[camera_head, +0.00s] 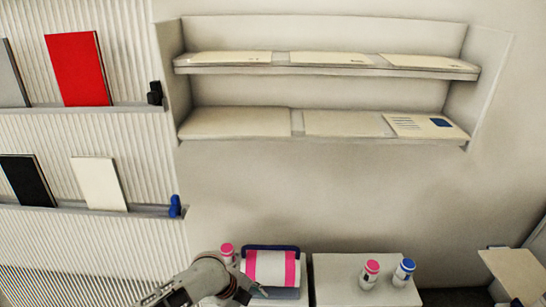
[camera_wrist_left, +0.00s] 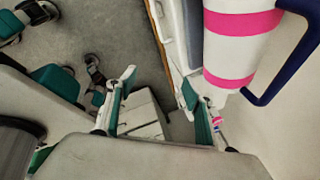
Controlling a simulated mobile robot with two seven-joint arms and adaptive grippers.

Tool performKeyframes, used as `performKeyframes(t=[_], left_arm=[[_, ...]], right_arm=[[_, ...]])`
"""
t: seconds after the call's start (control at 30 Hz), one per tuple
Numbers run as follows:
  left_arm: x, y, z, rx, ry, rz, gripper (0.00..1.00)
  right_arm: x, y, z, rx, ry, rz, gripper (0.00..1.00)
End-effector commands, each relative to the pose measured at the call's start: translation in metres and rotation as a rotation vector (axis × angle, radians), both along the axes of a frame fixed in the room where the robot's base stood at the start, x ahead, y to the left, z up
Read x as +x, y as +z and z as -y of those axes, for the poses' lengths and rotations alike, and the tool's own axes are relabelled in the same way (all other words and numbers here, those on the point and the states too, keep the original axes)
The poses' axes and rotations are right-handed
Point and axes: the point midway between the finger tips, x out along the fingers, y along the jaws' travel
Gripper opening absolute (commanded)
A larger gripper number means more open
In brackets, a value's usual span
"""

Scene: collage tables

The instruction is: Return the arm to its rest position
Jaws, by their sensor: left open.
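My left arm (camera_head: 205,278) comes in at the bottom of the head view. Its gripper (camera_head: 243,290) is low beside the white roll with pink bands (camera_head: 271,266). In the left wrist view, the left gripper (camera_wrist_left: 158,92) has its two fingers spread apart with nothing between them. The roll (camera_wrist_left: 240,45) is at the upper right there, beyond the right-hand finger; whether they touch I cannot tell. My right gripper does not show.
A blue bar frame (camera_head: 271,247) surrounds the roll. A pink-capped bottle (camera_head: 227,252) is close to my left arm. Another pink-capped bottle (camera_head: 370,274) and a blue-capped bottle (camera_head: 404,271) stand on a white table (camera_head: 335,275). Wall shelves (camera_head: 325,70) hold flat sheets above.

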Motion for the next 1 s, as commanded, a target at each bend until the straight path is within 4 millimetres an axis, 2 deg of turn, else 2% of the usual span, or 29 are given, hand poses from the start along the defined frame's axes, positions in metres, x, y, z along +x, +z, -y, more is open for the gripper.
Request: performKeyframes(t=[0.03, 0.17, 0.33, 0.47, 0.7, 0.83, 1.0], left_arm=[[-0.014, -0.008, 0.010, -0.063, 0.097, -0.013, 0.52], [-0.031, -0.016, 0.020, -0.217, 0.364, -0.025, 0.52], [-0.051, -0.020, 0.008, -0.403, 0.711, -0.037, 0.52], [-0.070, -0.020, -0.020, -0.533, 0.967, -0.034, 0.52], [-0.113, -0.011, -0.095, -0.729, 1.345, 0.019, 0.52], [-0.134, -0.004, -0.127, -0.791, 1.455, 0.052, 0.52], [-0.145, 0.002, -0.145, -0.829, 1.508, 0.072, 0.52]], right_arm=[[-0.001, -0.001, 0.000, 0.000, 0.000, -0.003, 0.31], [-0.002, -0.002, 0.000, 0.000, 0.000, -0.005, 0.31], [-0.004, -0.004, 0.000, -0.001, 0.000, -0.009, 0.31], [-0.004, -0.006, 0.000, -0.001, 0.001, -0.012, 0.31], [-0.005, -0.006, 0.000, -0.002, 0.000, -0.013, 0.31], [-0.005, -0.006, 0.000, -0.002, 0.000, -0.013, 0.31], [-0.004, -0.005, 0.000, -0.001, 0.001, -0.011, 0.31]])
